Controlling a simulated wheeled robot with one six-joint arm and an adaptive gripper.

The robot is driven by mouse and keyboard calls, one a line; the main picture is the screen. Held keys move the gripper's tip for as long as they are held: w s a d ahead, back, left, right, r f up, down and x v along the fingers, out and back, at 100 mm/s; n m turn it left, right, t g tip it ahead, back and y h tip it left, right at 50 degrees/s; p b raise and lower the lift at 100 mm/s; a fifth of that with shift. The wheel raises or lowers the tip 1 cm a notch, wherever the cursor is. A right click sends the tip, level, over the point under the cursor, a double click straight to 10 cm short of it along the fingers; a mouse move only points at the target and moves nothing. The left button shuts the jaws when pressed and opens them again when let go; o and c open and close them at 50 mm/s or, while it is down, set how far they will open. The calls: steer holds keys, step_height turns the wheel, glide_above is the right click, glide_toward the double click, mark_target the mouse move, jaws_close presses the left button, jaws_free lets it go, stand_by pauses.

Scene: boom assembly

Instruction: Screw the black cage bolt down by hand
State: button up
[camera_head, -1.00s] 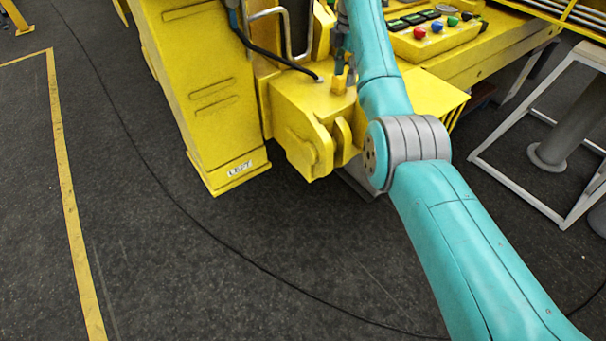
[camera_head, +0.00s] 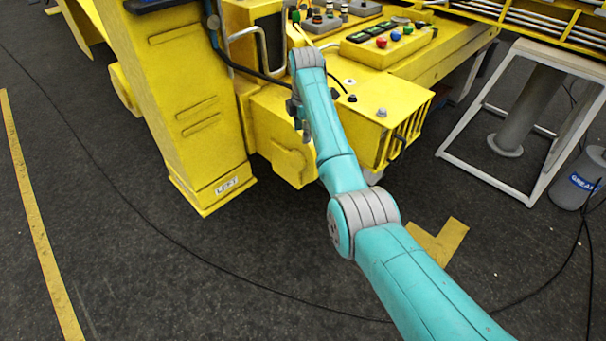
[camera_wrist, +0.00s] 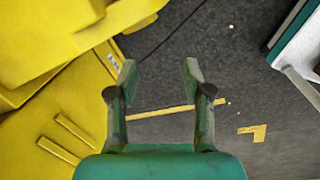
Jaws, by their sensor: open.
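A small black bolt head (camera_head: 352,98), which looks like the cage bolt, stands on top of the yellow box with a slatted side (camera_head: 360,125). Whether it sits flush cannot be told at this size. My gripper (camera_head: 301,120) is left of the bolt in the head view, beside the yellow block and partly hidden by my forearm. In the wrist view my gripper (camera_wrist: 160,75) is open with nothing between its fingers. It faces the dark floor beside the yellow machine, and the black bolt does not show there.
A grey bolt head (camera_head: 382,112) is right of the black one. A button panel (camera_head: 390,40) and a bent metal handle (camera_head: 248,45) are behind. A black hose (camera_head: 245,72) runs near my arm. A white-framed stand (camera_head: 480,135) and grey canister (camera_head: 578,180) stand right. Front floor is mostly open.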

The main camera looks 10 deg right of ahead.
steer(key=s+f+m+t, duration=0.1)
steer(key=s+f+m, duration=0.1)
steer(key=f, duration=1.2)
steer(key=shift+s+d+m+t, duration=0.3)
steer(key=shift+s+d, duration=0.05)
steer(key=shift+s, duration=0.5)
steer(key=shift+f, duration=0.15)
